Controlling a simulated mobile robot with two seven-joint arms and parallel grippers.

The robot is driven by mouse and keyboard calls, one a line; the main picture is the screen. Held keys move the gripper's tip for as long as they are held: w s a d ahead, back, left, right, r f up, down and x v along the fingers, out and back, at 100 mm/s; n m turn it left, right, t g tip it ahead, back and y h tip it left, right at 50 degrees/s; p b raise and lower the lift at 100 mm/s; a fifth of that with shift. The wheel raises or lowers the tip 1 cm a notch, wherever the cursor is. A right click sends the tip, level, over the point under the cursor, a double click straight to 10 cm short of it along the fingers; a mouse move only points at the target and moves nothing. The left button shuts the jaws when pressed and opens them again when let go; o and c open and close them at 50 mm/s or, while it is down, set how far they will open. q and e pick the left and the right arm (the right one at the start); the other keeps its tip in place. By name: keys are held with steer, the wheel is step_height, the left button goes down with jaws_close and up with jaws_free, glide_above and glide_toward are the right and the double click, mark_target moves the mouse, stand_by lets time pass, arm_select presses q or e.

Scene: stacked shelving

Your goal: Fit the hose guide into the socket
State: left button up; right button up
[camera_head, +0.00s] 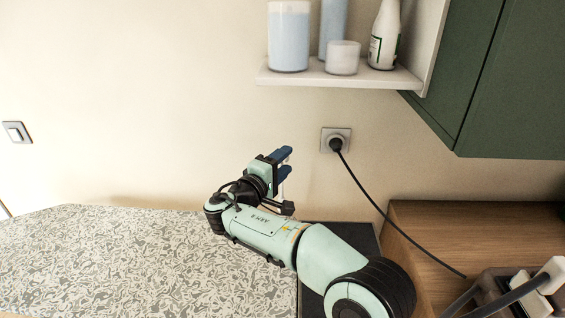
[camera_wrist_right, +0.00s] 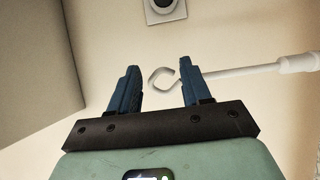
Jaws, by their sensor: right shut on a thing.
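My right gripper (camera_head: 287,158) is raised in front of the cream wall, left of the wall socket. In the right wrist view, the hose guide (camera_wrist_right: 245,71) is a thin white rod with an open hook at its end. The hook lies between the blue fingers of my right gripper (camera_wrist_right: 158,88), which is shut on it; the exact contact is hard to see. The rod runs off right to a thicker white end. The wall socket (camera_head: 345,132) has a black plug in it; it also shows at the top of the right wrist view (camera_wrist_right: 153,17). My left gripper is out of view.
A black cable (camera_head: 378,207) hangs from the plug to the wooden surface (camera_head: 430,220), near white plugs (camera_head: 548,275). A shelf (camera_head: 300,77) with jars and a bottle juts out above; a green cabinet (camera_head: 510,90) is at right. The patterned counter (camera_head: 120,255) is clear at left.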

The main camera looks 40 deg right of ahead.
steer(key=shift+f+b, duration=0.65)
steer(key=shift+f, duration=0.2)
steer(key=o, duration=1.1)
steer(key=v, duration=1.3)
steer(key=shift+a+r+b, duration=0.1)
steer(key=shift+a+b, duration=0.1)
steer(key=shift+b, duration=0.1)
